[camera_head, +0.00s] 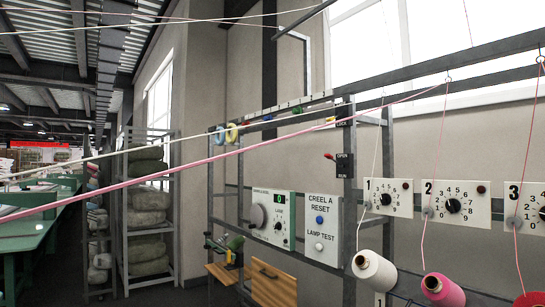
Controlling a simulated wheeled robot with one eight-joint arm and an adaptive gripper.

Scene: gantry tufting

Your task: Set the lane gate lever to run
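A small lever with a red knob (328,155) sticks out to the left of a black plate (345,166) on the upright post of the metal frame. The plate reads OPEN at its top and RUN at its bottom. The knob sits level with the OPEN end, above RUN. Whether this is the lane gate lever is not labelled legibly. A second black plate (345,111) above it reads LOCK at its lower end, with a small pale knob (331,119) beside it. My gripper is not in view.
A panel (322,228) reads CREEL A RESET and LAMP TEST, beside a lane dial panel (272,216). Numbered dial boxes (388,198) line the right. Yarn cones (374,272) stand at lower right. Pink yarn (284,130) crosses the view. Shelving (124,220) stands left.

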